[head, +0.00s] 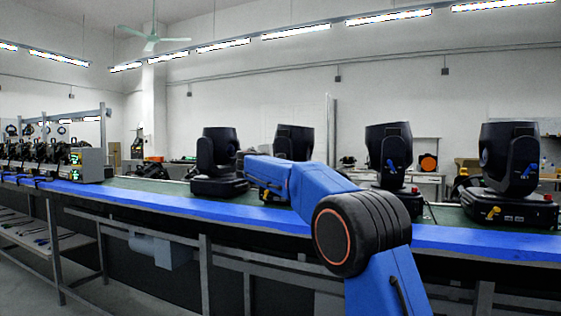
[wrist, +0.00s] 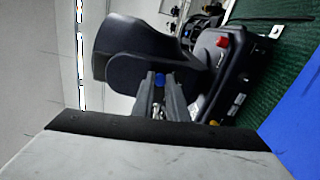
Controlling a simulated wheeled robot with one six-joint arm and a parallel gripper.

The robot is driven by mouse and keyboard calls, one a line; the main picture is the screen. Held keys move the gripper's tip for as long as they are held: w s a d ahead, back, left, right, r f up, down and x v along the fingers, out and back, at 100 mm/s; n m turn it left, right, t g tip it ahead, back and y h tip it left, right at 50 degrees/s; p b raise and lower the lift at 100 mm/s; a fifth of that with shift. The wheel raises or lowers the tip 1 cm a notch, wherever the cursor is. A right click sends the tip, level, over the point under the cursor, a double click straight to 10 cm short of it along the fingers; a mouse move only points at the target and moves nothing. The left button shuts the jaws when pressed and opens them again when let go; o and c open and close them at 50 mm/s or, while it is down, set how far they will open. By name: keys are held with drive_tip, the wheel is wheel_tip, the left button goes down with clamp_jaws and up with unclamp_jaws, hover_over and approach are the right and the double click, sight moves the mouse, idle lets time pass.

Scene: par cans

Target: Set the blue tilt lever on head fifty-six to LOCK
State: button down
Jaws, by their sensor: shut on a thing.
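A black moving head (head: 218,148) stands on the bench at the end of my outstretched arm in the head view. The same kind of head (wrist: 135,55) fills the middle of the wrist view, lying sideways in the picture. Its blue tilt lever (wrist: 160,78) shows as a small blue patch between the fingertips of my gripper (wrist: 160,87). My gripper is shut on this lever, close against the head. The fingers hide most of the lever, so its setting cannot be told. No number or LOCK marking can be read. In the head view my arm hides the gripper.
More black heads stand along the bench, at the middle (head: 294,141), right of my arm (head: 389,150) and far right (head: 510,160). The base before my gripper has a red part (wrist: 222,42) and a yellow part (wrist: 213,123). A blue strip (head: 480,241) edges the bench.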

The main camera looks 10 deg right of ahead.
drive_tip(key=shift+f, duration=0.1)
drive_tip(key=c, duration=1.7)
unclamp_jaws()
drive_tip(key=shift+c, duration=0.2)
drive_tip(key=shift+s+a, duration=0.1)
drive_tip(key=v, duration=1.7)
drive_tip(key=shift+s, duration=0.1)
